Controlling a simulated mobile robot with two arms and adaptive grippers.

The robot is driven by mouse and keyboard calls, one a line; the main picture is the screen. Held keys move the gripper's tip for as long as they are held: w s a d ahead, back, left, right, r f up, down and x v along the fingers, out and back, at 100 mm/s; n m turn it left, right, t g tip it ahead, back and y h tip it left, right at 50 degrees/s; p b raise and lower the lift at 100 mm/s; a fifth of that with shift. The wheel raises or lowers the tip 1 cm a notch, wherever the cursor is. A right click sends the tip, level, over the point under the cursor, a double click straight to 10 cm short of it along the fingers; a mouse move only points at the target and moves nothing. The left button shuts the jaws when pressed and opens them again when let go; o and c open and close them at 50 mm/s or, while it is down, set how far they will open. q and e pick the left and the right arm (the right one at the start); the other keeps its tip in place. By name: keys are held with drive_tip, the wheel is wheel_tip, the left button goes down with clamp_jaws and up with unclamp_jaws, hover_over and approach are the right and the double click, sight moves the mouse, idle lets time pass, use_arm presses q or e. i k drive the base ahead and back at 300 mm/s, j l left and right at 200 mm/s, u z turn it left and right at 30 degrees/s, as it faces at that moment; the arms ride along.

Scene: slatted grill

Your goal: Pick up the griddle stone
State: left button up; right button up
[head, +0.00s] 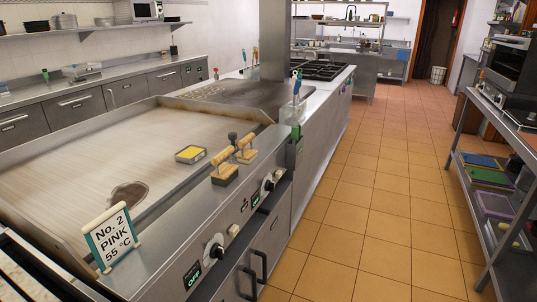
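Two wooden-handled blocks with dark bases sit on the steel front ledge of the flat griddle (75,165). The nearer block (224,174) is left of the farther block (246,151). A small box with a yellow top (190,154) lies beside them toward the griddle plate. I cannot tell for certain which of these is the griddle stone. Neither of my grippers shows in the head view.
A sign reading "No. 2 PINK 55 °C" (112,238) stands on the near ledge. Control knobs (215,251) and handles project from the griddle's front. A metal shelf rack (487,190) stands at the right. The tiled floor (375,215) between is clear.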

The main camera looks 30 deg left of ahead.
sight(224, 175)
drive_tip(key=i+l+u, duration=0.1)
drive_tip(key=i+u, duration=0.25)
drive_tip(key=i, duration=0.2)
drive_tip(key=i+l+u, duration=0.25)
drive_tip(key=i+u, duration=0.15)
drive_tip(key=i+l+u, duration=0.35)
drive_tip(key=i, duration=0.2)
drive_tip(key=i+l, duration=0.05)
